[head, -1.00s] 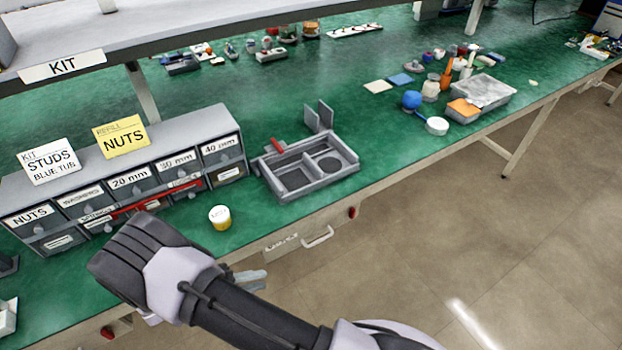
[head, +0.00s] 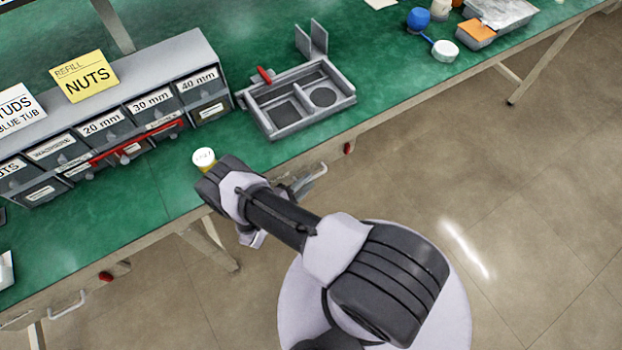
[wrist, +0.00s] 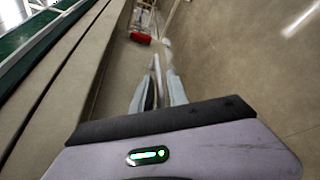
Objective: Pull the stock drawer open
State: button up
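The stock drawer's pale handle (head: 319,173) sticks out under the front edge of the green bench, below the grey divided tray. The drawer front is mostly hidden by my arm, and its label cannot be read; it looks closed. My gripper (head: 302,186) is at the handle, in front of the bench edge. In the wrist view, the two fingers of my gripper (wrist: 160,92) are apart, with the thin handle bar (wrist: 157,72) between or just beyond their tips. I see no clear contact.
A red knob (head: 347,148) is right of the handle; it also shows in the wrist view (wrist: 141,38). A white-lidded yellow pot (head: 204,157) stands near the bench edge beside my arm. Another handle (head: 67,306) is at the lower left. The floor to the right is clear.

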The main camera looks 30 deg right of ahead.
jog(key=shift+x, duration=1.4)
jog(key=shift+a, duration=0.1)
grip_shut()
